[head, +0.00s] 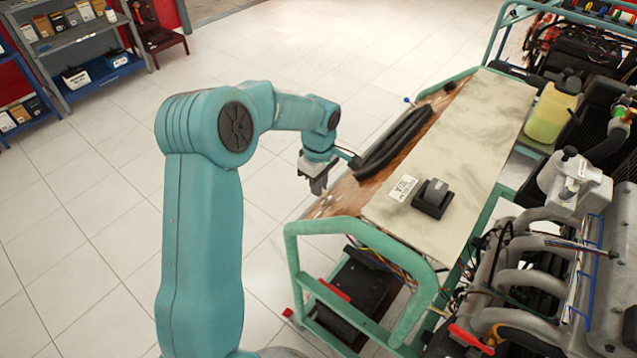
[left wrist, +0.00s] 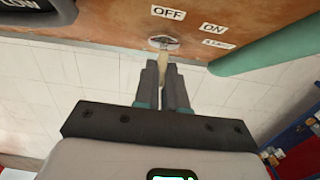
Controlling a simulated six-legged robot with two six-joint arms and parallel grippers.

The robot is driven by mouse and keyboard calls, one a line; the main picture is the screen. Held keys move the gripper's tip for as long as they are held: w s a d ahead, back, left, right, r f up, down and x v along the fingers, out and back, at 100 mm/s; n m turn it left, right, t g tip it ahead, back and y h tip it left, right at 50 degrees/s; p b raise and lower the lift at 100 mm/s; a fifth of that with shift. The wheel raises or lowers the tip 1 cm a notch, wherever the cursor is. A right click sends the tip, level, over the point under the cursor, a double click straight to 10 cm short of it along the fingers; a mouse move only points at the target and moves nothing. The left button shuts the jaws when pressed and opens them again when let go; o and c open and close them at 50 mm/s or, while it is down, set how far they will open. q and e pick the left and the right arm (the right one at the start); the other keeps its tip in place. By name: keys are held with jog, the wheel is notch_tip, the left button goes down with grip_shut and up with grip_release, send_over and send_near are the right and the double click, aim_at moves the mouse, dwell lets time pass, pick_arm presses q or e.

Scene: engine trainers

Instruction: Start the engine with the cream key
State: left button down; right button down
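The cream key (left wrist: 163,62) shows in the left wrist view as a short pale strip between my fingertips and the round metal ignition switch (left wrist: 163,42). The switch sits in a wooden panel (left wrist: 110,25) with OFF, ON and a smaller, partly readable label beside it. The key's far end meets the switch; how deep it sits I cannot tell. My left gripper (left wrist: 165,75) has its two dark fingers close together on the key. In the head view my left gripper (head: 318,186) points down beside the panel's left side, and the key is hidden. My right gripper is not in view.
A teal tube frame (head: 355,228) surrounds the panel and curves close to the gripper. A black box (head: 432,198) and a white label lie on the pale top (head: 470,150). The engine (head: 560,250) stands at right. Open tiled floor and shelves lie left.

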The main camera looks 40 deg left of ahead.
pick_arm(q)
jog(key=shift+f+b, duration=0.1)
jog(key=shift+b, duration=0.65)
jog(key=m+t+h+b, duration=0.1)
jog(key=m+t+b, duration=0.2)
jog(key=b, duration=0.5)
jog(key=s+m+t+h+b, duration=0.1)
jog(key=m+t+b, duration=0.2)
jog(key=b, duration=0.6)
jog(key=f+m+t+b, duration=0.1)
jog(key=m+t+b, duration=0.2)
jog(key=b, duration=0.6)
jog(key=shift+s+a+m+h, duration=0.25)
jog(key=shift+a+m+h, duration=0.05)
jog(key=shift+a+h, duration=0.1)
jog(key=shift+r+m+t+h+b, duration=0.3)
jog(key=shift+r+t+b, duration=0.1)
jog(key=shift+b, duration=0.55)
